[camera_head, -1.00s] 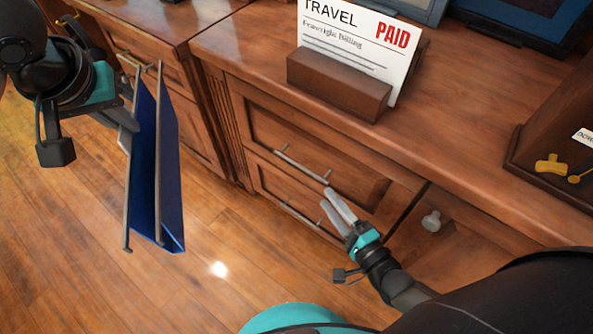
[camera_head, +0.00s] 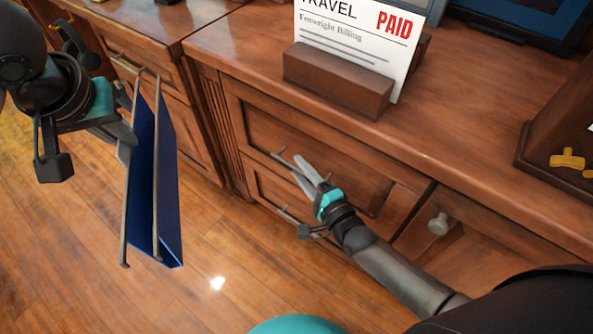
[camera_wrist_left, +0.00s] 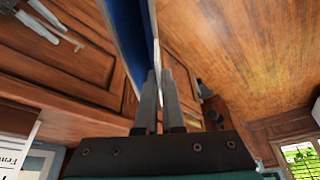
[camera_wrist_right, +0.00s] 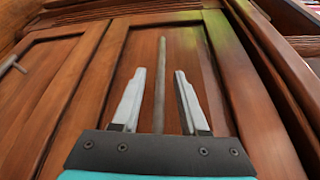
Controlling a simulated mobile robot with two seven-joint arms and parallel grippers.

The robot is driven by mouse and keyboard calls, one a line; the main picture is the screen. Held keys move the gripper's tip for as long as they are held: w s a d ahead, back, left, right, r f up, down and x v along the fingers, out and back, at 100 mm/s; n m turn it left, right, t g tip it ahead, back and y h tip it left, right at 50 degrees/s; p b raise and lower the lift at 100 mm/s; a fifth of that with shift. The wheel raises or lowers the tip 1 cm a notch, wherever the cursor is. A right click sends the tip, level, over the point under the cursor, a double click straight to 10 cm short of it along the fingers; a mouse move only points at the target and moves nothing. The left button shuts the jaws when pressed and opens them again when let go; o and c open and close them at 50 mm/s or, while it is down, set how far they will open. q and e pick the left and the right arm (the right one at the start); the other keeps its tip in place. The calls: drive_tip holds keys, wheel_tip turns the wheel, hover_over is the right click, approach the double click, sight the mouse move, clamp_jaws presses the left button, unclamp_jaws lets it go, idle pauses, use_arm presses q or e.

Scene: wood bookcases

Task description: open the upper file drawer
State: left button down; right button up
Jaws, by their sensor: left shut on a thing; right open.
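The upper file drawer (camera_head: 350,180) is shut, in the wooden cabinet under the counter. Its metal bar handle (camera_wrist_right: 161,75) shows in the right wrist view, running between the two open fingers of my right gripper (camera_wrist_right: 158,88). In the head view my right gripper (camera_head: 302,168) covers part of that handle; I cannot tell if it touches. The lower drawer (camera_head: 268,192) is also shut, with its own handle (camera_head: 285,215). My left gripper (camera_head: 130,140) is shut on a blue hanging file folder (camera_head: 168,190) with metal rails, held above the floor; the folder also shows in the left wrist view (camera_wrist_left: 130,35).
On the counter (camera_head: 235,50) stand a brown wooden holder (camera_head: 335,82) with a paid travel bill (camera_head: 355,35) and a dark wooden box at right (camera_head: 560,125). A cabinet door with a round knob (camera_head: 438,223) is right of the drawers. The floor (camera_head: 215,300) is clear.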

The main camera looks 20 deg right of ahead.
clamp_jaws()
idle(1.4)
